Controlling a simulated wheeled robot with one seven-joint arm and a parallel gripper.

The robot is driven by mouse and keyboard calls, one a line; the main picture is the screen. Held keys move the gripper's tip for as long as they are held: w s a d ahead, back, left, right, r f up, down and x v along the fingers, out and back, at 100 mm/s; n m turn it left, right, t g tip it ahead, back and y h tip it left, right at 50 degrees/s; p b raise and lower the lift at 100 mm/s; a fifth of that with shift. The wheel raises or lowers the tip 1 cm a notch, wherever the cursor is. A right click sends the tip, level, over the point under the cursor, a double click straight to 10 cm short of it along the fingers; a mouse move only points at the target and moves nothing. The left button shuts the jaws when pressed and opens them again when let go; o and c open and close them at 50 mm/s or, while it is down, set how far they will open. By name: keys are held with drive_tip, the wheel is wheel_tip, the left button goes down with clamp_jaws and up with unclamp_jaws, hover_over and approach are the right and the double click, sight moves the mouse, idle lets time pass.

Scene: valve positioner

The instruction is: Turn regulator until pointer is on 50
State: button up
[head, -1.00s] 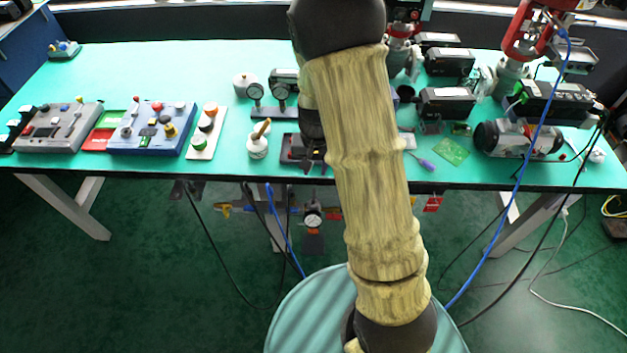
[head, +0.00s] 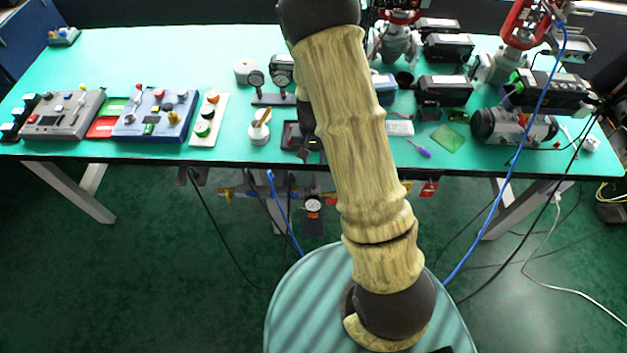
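Below the table's front edge, a round white-faced gauge (head: 313,205) sits on a pipe run with coloured parts. Its pointer is too small to read. Two more dark-rimmed gauges, a left one (head: 256,81) and a right one (head: 281,69), stand on a dark base on the table; their readings are also unclear. I cannot tell which part is the regulator. My gripper (head: 311,152) seems to show only as a dark piece beside my pale arm, near the table's front edge. The arm covers much of it, so its finger opening is unclear.
The teal table (head: 150,65) carries a grey control box (head: 62,115), a blue control box (head: 155,115), a white button strip (head: 207,120) and a white pot (head: 259,130). Valves and black actuators (head: 445,90) crowd the right. A blue cable (head: 515,180) hangs in front there.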

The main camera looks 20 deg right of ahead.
sight(314, 180)
wheel_tip(314, 180, down, 14)
drive_tip(key=shift+r+p, duration=0.25)
drive_tip(key=shift+p, duration=0.25)
drive_tip(key=shift+c, duration=0.2)
clamp_jaws()
